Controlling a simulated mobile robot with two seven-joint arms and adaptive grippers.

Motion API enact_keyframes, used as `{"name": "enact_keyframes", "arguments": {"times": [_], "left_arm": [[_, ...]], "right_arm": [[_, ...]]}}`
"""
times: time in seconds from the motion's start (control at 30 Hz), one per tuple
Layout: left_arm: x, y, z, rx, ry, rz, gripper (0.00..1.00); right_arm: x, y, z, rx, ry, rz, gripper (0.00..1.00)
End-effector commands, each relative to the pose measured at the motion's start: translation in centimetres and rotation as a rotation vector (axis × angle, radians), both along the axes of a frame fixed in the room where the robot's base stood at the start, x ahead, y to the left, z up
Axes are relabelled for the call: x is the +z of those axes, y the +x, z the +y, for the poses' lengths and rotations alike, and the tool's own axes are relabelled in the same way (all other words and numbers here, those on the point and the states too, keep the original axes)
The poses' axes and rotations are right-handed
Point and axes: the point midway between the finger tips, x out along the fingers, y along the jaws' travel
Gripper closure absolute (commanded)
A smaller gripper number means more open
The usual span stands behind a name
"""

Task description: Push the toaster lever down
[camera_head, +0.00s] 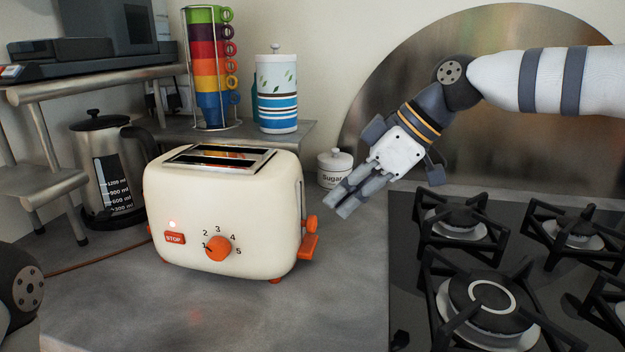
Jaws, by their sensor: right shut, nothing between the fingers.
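A cream toaster (222,210) stands on the grey counter, left of the picture's middle, with an orange dial, a STOP button and a lit spot on its front. Its orange lever (308,246) sticks out low on the right side, below a small round orange knob (311,223). My right gripper (346,204) comes in from the upper right. It is shut and empty, its fingertips up and to the right of the lever, apart from it in the picture. Only a dark joint of my left arm shows at the lower left edge; the left gripper is out of view.
A gas hob (408,270) with black grates fills the right side. A sugar jar (334,170) stands behind my right gripper. A kettle (104,170), stacked colourful mugs (210,75) and a patterned canister (277,95) are behind the toaster. The counter (340,290) between toaster and hob is clear.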

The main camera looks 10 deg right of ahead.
Motion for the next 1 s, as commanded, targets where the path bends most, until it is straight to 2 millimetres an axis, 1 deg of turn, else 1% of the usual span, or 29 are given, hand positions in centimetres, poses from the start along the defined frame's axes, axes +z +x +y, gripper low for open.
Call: {"name": "enact_keyframes", "arguments": {"times": [0.03, 0.13, 0.27, 0.37, 0.5, 0.7, 0.83, 1.0], "left_arm": [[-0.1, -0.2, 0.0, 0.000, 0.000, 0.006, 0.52], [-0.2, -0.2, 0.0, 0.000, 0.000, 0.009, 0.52], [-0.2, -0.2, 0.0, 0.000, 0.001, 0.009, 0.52], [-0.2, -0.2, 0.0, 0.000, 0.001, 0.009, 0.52], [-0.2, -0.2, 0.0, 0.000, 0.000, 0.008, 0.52], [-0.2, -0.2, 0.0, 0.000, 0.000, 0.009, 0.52], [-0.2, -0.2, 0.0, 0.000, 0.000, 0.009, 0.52], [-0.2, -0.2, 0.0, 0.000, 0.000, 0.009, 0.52]], "right_arm": [[-0.4, 0.0, 0.1, 0.001, -0.001, 0.006, 1.00], [-0.5, 0.1, 0.1, 0.001, -0.001, 0.009, 1.00], [0.0, 0.0, -0.3, 0.001, -0.001, 0.007, 1.00], [1.4, -0.4, -1.1, 0.000, 0.000, 0.004, 1.00], [4.2, -1.2, -3.1, -0.002, 0.000, 0.000, 1.00], [7.5, -2.3, -5.4, -0.002, 0.001, 0.002, 1.00], [8.8, -2.7, -6.3, 0.000, -0.001, 0.003, 1.00], [9.3, -2.9, -6.7, 0.001, 0.000, 0.005, 1.00]]}}
